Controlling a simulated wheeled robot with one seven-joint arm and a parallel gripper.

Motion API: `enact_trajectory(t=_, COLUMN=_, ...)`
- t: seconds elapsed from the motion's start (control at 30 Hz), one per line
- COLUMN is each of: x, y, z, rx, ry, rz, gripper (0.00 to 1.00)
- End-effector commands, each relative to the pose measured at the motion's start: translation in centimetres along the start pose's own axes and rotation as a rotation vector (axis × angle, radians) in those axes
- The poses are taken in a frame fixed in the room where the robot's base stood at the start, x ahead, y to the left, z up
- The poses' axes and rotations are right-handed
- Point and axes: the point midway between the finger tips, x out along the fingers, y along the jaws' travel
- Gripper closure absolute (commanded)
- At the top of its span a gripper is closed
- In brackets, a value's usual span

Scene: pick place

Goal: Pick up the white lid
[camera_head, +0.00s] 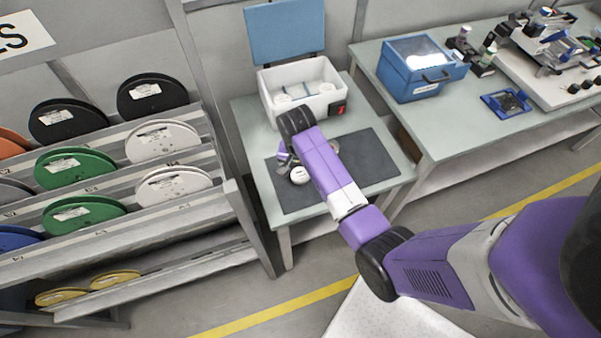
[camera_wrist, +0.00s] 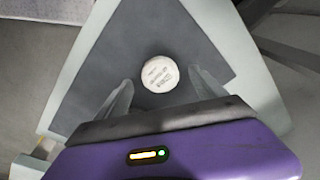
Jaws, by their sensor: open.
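The white lid (camera_wrist: 160,74) is round with small printing on top. In the wrist view it lies flat on the dark grey mat (camera_wrist: 125,45), ahead of my fingertips and between their lines. In the head view the lid (camera_head: 299,175) sits on the mat (camera_head: 290,197) near its left part, beside my arm. My gripper (camera_wrist: 160,92) is open and empty, with one finger on each side below the lid. In the head view the fingers are mostly hidden by my purple wrist.
A white bin (camera_head: 296,75) with items inside stands at the back of the small table (camera_head: 250,125). A blue case (camera_head: 421,66) sits on the bench to the right. A rack of spools (camera_head: 82,167) stands at the left. The mat around the lid looks clear in the wrist view.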

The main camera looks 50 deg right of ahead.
Motion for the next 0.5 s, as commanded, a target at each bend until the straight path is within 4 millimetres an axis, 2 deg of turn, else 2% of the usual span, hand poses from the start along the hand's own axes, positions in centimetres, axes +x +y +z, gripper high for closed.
enact_trajectory(t=0.1, x=1.03, y=0.00, z=-0.03, rx=0.001, ry=0.000, rz=-0.001, gripper=0.20)
enact_trajectory(t=0.37, x=1.27, y=-0.02, z=-0.05, rx=0.000, ry=0.002, rz=-0.002, gripper=0.20)
enact_trajectory(t=0.5, x=1.26, y=-0.02, z=-0.05, rx=0.000, ry=0.002, rz=-0.002, gripper=0.48)
